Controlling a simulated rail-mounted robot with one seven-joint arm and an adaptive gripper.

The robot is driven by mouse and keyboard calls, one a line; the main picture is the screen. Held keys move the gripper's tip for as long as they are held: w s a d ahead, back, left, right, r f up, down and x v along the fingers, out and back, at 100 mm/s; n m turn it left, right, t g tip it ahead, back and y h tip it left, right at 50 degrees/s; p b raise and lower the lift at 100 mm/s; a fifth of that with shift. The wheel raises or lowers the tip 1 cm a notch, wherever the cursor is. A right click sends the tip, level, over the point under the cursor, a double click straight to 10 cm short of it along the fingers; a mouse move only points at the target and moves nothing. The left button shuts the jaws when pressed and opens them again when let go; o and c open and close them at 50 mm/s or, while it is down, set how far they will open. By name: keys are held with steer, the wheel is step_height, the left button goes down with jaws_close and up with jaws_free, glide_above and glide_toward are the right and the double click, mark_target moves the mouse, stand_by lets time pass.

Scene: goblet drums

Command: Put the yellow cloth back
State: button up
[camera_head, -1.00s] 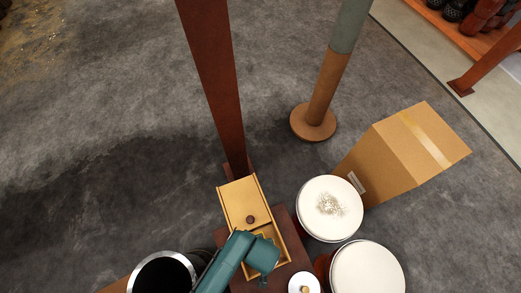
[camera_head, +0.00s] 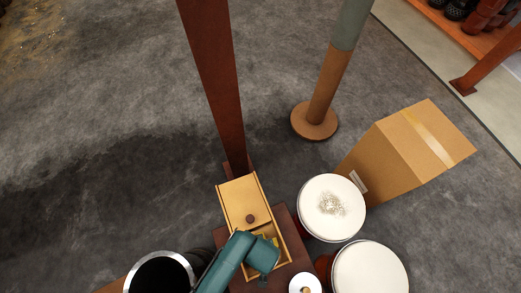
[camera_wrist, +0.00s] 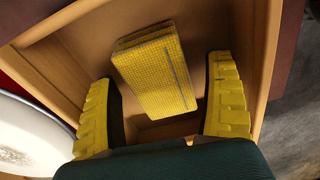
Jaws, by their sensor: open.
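The yellow cloth (camera_wrist: 155,70) is a folded, textured block with a dark line along it, lying in the open part of a wooden box (camera_wrist: 90,65) in the wrist view. My gripper (camera_wrist: 165,105) is open, its yellow ridged fingers on either side of the cloth, with a visible gap at each side. In the head view the box (camera_head: 237,196) has a lid with a dark round knob (camera_head: 250,218), and its front part is open. My teal arm end covers much of that opening, so the cloth is mostly hidden there.
The box stands on a dark red-brown table (camera_head: 283,222). White-topped drums (camera_head: 331,208) (camera_head: 370,270) stand at right and a dark drum (camera_head: 162,275) at left. A dark red post (camera_head: 215,80) rises behind. A cardboard box (camera_head: 405,155) stands at back right.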

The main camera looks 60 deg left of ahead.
step_height(320, 180, up, 12)
steer(key=d+p, duration=0.1)
steer(key=p, duration=0.5)
steer(key=shift+s+d, duration=0.2)
steer(key=w+d+r+m+t+y, duration=0.15)
steer(key=w+r+m+t, duration=0.75)
steer(key=w+r, duration=1.6)
steer(key=s+d+r+m+t+h, duration=0.1)
steer(key=s+d+r+m+t, duration=0.1)
steer(key=r, duration=1)
steer(key=s+d+r+m+t+h, duration=0.1)
steer(key=d+r+t, duration=0.4)
steer(key=r, duration=0.7)
steer(key=s+d+r+m+t+h, duration=0.1)
steer(key=r+t, duration=0.4)
steer(key=r, duration=0.7)
steer(key=s+d+m, duration=0.1)
steer(key=d, duration=0.1)
steer(key=shift+s+d+m+t, duration=0.3)
steer(key=shift+s+m+t, duration=0.1)
